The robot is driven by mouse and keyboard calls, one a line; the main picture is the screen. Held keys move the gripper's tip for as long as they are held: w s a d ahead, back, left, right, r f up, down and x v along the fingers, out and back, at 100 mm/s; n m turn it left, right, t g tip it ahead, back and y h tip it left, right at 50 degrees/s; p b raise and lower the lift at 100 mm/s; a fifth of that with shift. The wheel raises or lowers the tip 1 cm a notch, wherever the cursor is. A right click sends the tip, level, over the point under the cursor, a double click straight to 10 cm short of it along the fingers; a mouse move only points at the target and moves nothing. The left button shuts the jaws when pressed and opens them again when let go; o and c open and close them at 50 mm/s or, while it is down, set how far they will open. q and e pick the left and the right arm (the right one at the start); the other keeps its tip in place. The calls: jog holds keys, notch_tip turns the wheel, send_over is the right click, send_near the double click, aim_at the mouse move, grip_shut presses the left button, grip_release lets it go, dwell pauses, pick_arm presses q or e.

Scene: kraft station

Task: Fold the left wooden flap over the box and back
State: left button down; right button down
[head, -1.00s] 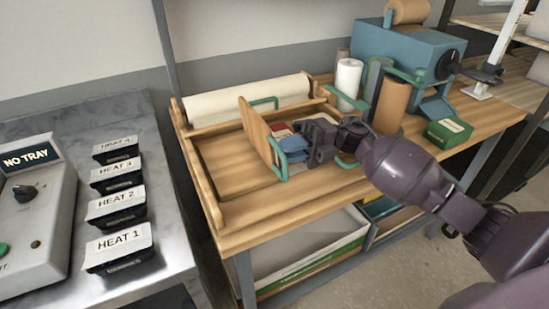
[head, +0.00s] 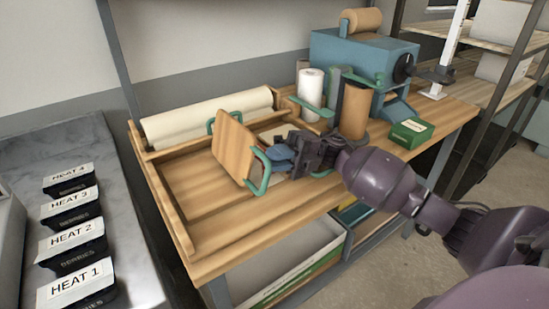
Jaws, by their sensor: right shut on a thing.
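The wooden flap (head: 233,149) stands tilted up from the wooden station, leaning a little to the left. It has a green handle (head: 262,172) at its near edge and another green handle (head: 211,124) at its far edge. My right gripper (head: 284,158) comes in from the right and is shut at the flap's near handle; its fingertips are partly hidden. The box itself is mostly hidden behind the flap and gripper. My left gripper is not in view.
A white paper roll (head: 210,116) lies along the back of the station. Upright rolls, such as a brown one (head: 354,108), and a green box (head: 410,132) stand to the right. Black HEAT containers (head: 74,240) stand on the left counter. The wooden surface left of the flap is bare.

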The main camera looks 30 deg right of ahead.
jog(key=shift+s+f, duration=0.1)
jog(key=shift+f, duration=0.6)
jog(key=c, duration=1.1)
grip_release()
jog(key=shift+a, duration=0.1)
jog(key=shift+r, duration=0.2)
jog(key=shift+r, duration=0.15)
